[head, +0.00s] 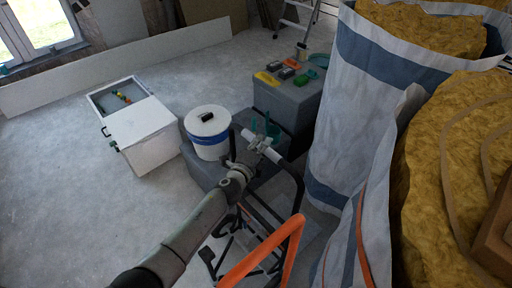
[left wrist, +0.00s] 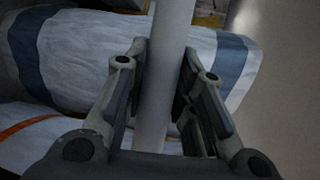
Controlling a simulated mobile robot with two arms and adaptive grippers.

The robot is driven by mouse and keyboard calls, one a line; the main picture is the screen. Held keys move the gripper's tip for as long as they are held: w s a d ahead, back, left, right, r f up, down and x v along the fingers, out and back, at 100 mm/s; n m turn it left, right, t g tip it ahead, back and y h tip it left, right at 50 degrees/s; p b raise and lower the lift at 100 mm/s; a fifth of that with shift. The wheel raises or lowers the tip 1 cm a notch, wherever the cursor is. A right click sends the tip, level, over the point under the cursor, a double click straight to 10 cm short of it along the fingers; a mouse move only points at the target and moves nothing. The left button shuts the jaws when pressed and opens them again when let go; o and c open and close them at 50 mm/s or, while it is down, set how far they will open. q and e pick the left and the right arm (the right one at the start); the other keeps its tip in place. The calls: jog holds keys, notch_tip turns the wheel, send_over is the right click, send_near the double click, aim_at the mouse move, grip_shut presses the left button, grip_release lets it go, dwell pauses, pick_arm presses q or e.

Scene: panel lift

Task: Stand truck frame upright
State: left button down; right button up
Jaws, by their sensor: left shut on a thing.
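The truck frame (head: 293,178) is a set of dark bent tubes in the middle of the head view, tilted, with a pale crossbar (head: 265,148) near its far end. My left gripper (head: 256,143) is at this bar. In the left wrist view the two fingers of my left gripper (left wrist: 163,58) are shut around a pale round tube (left wrist: 171,25), one on each side. My forearm hides part of the frame. An orange tube (head: 263,255) crosses the frame's near part; I cannot tell whether it belongs to it. My right gripper is not in view.
Large white-and-blue bags (head: 372,75) with yellow insulation (head: 445,150) stand close on the right. A white bucket (head: 207,134) and a grey box (head: 290,104) with small tools stand beyond the frame. A white chest (head: 137,130) is at left. Floor (head: 70,200) at left is clear.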

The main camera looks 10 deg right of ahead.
pick_arm(q)
jog(key=shift+w+d+r, duration=0.1)
jog(key=shift+d+r, duration=0.35)
jog(key=c, duration=1.5)
grip_release()
jog(key=shift+w+d, duration=0.1)
jog(key=o, duration=0.3)
jog(key=shift+w+d+f, duration=0.25)
jog(key=shift+d+f, duration=0.05)
jog(key=shift+f, duration=0.05)
jog(key=shift+s+a+r, duration=0.1)
jog(key=shift+s+a, duration=0.55)
jog(key=shift+a, duration=0.15)
jog(key=v, duration=1)
jog(key=shift+s+d, duration=0.15)
jog(key=shift+s, duration=0.15)
